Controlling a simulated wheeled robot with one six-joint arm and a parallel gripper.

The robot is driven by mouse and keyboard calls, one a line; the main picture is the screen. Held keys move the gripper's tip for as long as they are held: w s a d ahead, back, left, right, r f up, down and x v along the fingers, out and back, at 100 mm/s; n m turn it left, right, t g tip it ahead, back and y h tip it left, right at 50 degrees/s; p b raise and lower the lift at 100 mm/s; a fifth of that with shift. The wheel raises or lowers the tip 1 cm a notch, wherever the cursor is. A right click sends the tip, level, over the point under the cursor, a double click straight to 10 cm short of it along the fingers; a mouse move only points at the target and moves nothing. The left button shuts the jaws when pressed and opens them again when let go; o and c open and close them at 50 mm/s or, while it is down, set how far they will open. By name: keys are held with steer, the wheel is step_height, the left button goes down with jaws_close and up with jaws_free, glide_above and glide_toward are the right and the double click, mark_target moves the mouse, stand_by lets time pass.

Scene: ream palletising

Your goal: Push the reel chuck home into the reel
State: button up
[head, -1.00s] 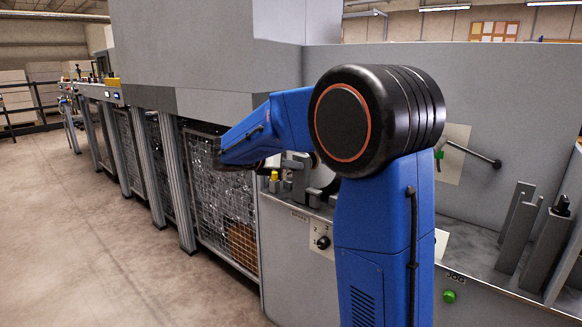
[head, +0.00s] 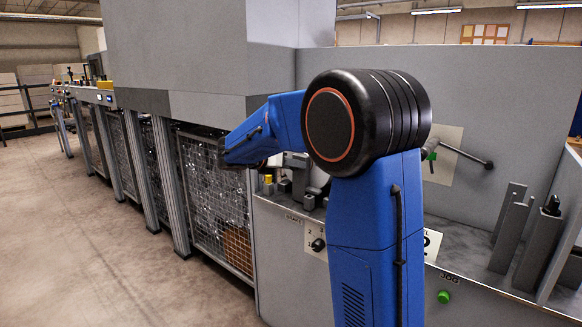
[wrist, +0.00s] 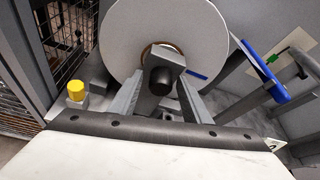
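The reel (wrist: 205,40) is a large white disc in the wrist view, with a brown core ring around its centre. The reel chuck (wrist: 160,77), a grey block with a round black end, sits in front of that core and hides most of it. How deep it sits in the core cannot be told. My gripper (wrist: 165,90) shows as two grey fingers, apart, on either side of the chuck's black end. Whether they touch it is unclear. In the head view the gripper and reel are mostly hidden behind my blue arm.
A yellow-topped post (wrist: 75,91) stands left of the reel and a blue lever (wrist: 262,70) right of it. A wire mesh guard (head: 213,180) is at the left. Upright grey plates (head: 510,225) stand on the machine's right, near a green button (head: 444,297).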

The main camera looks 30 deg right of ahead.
steer(key=shift+s, duration=0.1)
steer(key=v, duration=1.7)
steer(key=shift+a, duration=0.15)
steer(key=s+d+f+m+y, duration=0.1)
steer(key=s+f+m+y, duration=0.3)
steer(key=s, duration=0.6)
steer(key=s+d+f+m+y, duration=0.2)
steer(key=s+f+m, duration=0.35)
steer(key=s, duration=0.45)
steer(key=s+a+f+m+y, duration=0.3)
steer(key=s+a+f+m, duration=0.1)
steer(key=s+m, duration=0.3)
steer(key=s+a+f+m+t+y, duration=0.1)
steer(key=s+a+f+m+y, duration=0.3)
steer(key=s+f+m, duration=0.3)
steer(key=s, duration=0.3)
steer(key=shift+a+t, duration=0.3)
